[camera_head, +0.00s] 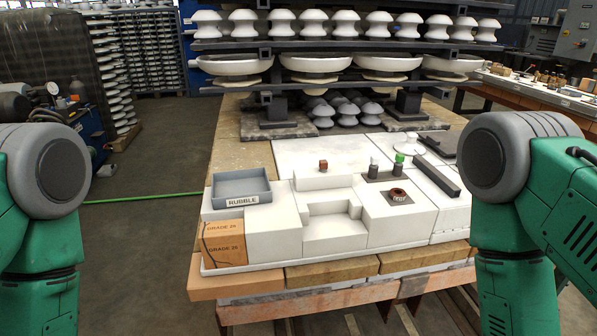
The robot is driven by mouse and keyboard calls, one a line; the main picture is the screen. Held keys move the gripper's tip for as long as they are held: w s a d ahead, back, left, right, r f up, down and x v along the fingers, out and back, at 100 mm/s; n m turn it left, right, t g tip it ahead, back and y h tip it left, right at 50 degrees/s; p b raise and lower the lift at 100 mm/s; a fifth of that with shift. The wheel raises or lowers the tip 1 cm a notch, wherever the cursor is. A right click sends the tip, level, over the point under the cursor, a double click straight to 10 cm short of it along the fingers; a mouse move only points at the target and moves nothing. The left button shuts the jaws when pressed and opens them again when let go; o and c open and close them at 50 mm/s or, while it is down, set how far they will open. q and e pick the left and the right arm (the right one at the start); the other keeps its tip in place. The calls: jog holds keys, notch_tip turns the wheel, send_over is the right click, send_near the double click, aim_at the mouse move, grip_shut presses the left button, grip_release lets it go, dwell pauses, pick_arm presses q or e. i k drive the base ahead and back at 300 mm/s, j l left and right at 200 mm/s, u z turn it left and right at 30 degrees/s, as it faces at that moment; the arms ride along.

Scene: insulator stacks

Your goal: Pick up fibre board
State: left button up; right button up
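No piece is clearly marked as fibre board in the head view. Flat pale slabs (300,152) lie on the bench behind a group of white blocks (400,220), and I cannot tell whether one of them is the fibre board. A tan block labelled "GRADE 26" (224,253) sits at the front left corner of the group. My green arms come in at the left and right edges. Neither gripper shows, so their states are hidden.
A grey tray labelled "RUBBLE" (213,192) sits on the left blocks. A small brown cube (323,165), a dark ring (398,196), small bottles (399,161) and a dark bar (437,177) stand nearby. Racks of white insulators (378,25) rise behind.

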aim_at(337, 177)
jog(key=i+l+u, duration=0.1)
jog(key=i+l, duration=0.3)
jog(key=i+l+u, duration=0.1)
jog(key=i+l, duration=0.3)
jog(key=l, duration=0.25)
jog(key=k, duration=0.45)
